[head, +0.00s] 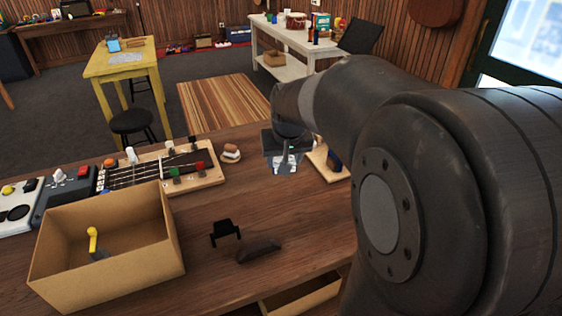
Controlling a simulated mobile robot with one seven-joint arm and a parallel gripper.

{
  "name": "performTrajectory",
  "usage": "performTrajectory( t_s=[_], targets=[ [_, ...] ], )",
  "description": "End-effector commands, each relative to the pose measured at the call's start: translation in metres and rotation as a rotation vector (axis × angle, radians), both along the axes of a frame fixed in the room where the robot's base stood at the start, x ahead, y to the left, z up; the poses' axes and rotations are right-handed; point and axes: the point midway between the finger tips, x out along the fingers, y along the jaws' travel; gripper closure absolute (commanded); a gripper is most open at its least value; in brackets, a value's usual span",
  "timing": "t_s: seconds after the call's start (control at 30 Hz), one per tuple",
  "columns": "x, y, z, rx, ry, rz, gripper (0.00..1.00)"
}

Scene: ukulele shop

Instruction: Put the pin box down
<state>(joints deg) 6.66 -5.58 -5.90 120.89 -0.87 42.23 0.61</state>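My gripper (286,158) is above the workbench, near its far edge, and mostly hidden behind my own wrist. A small pale, bluish thing (285,164) shows right beneath the wrist, at the fingers. It may be the pin box, but it is too small and covered to be sure. I cannot tell whether the fingers are closed on it or whether it touches the bench. No other thing in view is clearly a pin box.
The brown workbench (310,222) has free room at its middle. An open cardboard box (112,272) with a yellow-handled tool stands front left. A black clip-like piece (225,232) and dark piece (258,250) lie right of it. A wooden board (205,178) and wooden block (322,165) flank my gripper.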

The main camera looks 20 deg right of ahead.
Motion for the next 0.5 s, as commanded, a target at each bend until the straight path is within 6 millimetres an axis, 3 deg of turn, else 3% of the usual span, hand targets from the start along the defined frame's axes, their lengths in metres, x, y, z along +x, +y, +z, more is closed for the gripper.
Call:
performTrajectory(
  t_s=[0.3,0.5],
  targets=[
    [-0.054,-0.103,0.004,0.000,0.002,-0.365,0.68],
    [-0.083,-0.142,0.005,-0.001,0.000,-0.534,0.68]
  ],
)
